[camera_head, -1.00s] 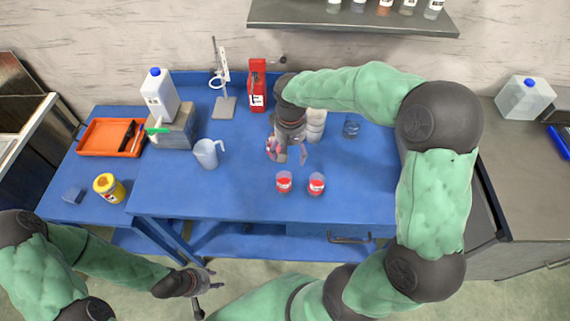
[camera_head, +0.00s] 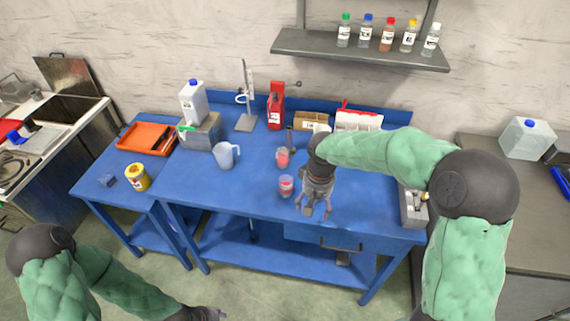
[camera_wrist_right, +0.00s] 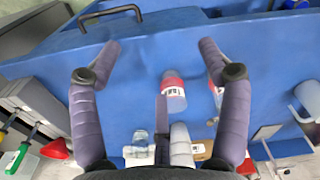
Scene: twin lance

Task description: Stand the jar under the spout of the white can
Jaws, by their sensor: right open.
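The white can (camera_head: 192,101) with a blue cap stands on a grey block (camera_head: 203,134) at the back left. My right gripper (camera_head: 316,212) is open and empty, just right of the front jar. In the right wrist view a red-labelled jar (camera_wrist_right: 173,92) lies between the spread fingers, not gripped; another is partly behind a finger. My left gripper (camera_head: 208,315) is cut off at the bottom edge.
A clear jug (camera_head: 227,156) stands between the jars and the grey block. An orange tray (camera_head: 146,137) and a yellow tub (camera_head: 137,177) are on the left table. A stand (camera_head: 246,122) and a red container (camera_head: 276,107) are behind.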

